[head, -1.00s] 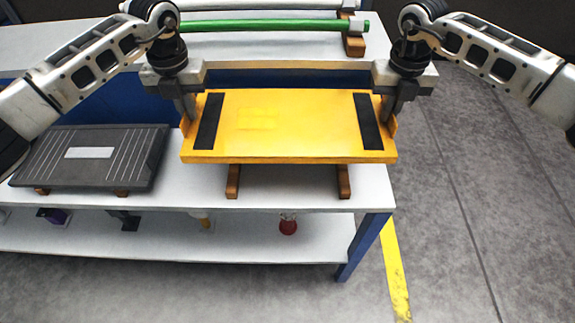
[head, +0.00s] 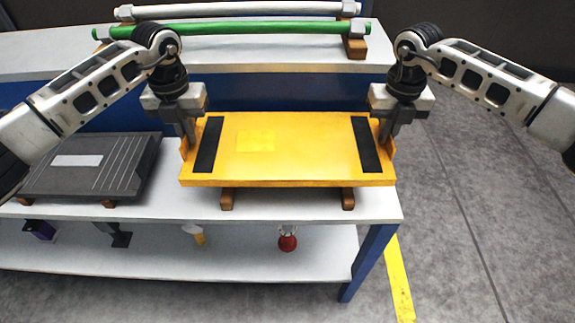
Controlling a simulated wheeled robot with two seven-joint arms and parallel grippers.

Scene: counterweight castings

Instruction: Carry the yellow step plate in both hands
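The yellow step plate (head: 285,160) is a flat board with a dark strip near each end and a paler yellow patch. It lies level in front of me, above two brown wooden blocks (head: 348,199) on the white bench top. My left gripper (head: 190,135) is at its left end and my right gripper (head: 385,135) at its right end, both pointing down at the upright yellow end tabs. Both appear shut on these tabs, with the fingertips partly hidden. I cannot tell whether the plate touches the blocks.
A dark grey ribbed plate (head: 90,168) lies left on the bench (head: 375,205). A green bar (head: 270,27) and white bar (head: 230,10) rest on the raised back shelf. Small items, including a red ball (head: 287,243), are on the lower shelf. Grey floor (head: 480,220) is open at right.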

